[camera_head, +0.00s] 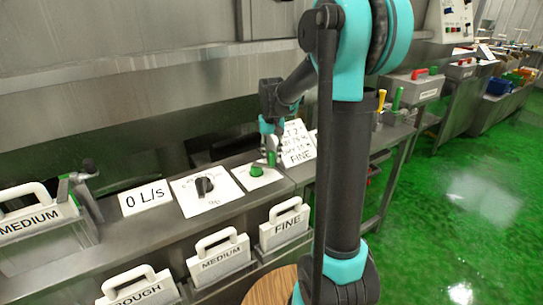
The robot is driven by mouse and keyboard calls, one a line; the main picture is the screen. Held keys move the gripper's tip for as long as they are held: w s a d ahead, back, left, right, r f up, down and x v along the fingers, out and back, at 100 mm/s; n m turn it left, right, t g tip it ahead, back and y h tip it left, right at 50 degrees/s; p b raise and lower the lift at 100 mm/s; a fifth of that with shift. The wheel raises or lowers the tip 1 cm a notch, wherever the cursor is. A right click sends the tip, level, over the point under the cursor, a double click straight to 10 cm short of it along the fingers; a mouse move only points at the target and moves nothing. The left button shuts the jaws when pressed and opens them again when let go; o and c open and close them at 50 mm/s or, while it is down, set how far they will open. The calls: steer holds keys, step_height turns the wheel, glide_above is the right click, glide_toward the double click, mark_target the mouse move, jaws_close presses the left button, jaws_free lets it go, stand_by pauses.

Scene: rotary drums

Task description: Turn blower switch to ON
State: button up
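No label reading "blower" can be made out. A green knob (257,171) sits on a small white plate on the steel ledge. My gripper (270,157) points down just behind and to the right of the green knob. It is too small to tell whether its fingers touch the knob or are open or shut. A black rotary dial (205,185) sits on a larger white plate to the left of the green knob. A white panel with small controls (456,20) is at the upper right, too small to read.
A "0 L/s" sign (145,197) stands left of the dial. A lever (82,178) rises farther left. White handled bins marked FINE (287,224), MEDIUM (220,258) and ROUGH (140,288) line the front. A FINE card (298,145) stands behind my gripper. Green floor (450,220) is open at right.

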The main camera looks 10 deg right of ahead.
jaws_close()
steer(key=shift+s, duration=0.1)
steer(key=m, duration=0.2)
steer(key=s+a+m, duration=0.1)
steer(key=shift+s+a+m, duration=0.1)
steer(key=shift+s+m, duration=0.2)
steer(key=shift+m, duration=0.1)
steer(key=a+m, duration=0.1)
steer(key=m, duration=0.1)
steer(key=s+a+m, duration=0.1)
steer(key=m, duration=0.1)
steer(key=shift+s+m, duration=0.2)
steer(key=shift+m, duration=0.1)
steer(key=m, duration=0.1)
steer(key=a+m, duration=0.1)
steer(key=m, duration=0.1)
steer(key=a+m, duration=0.1)
steer(key=shift+s+a+m, duration=0.15)
steer(key=shift+s+m, duration=0.1)
steer(key=shift+m, duration=0.05)
steer(key=shift+w+a+m, duration=0.15)
steer(key=shift+a+m, duration=0.45)
steer(key=shift+m, duration=0.6)
steer(key=shift+w+a+m, duration=0.1)
steer(key=shift+a+m, duration=0.5)
steer(key=shift+m, duration=0.6)
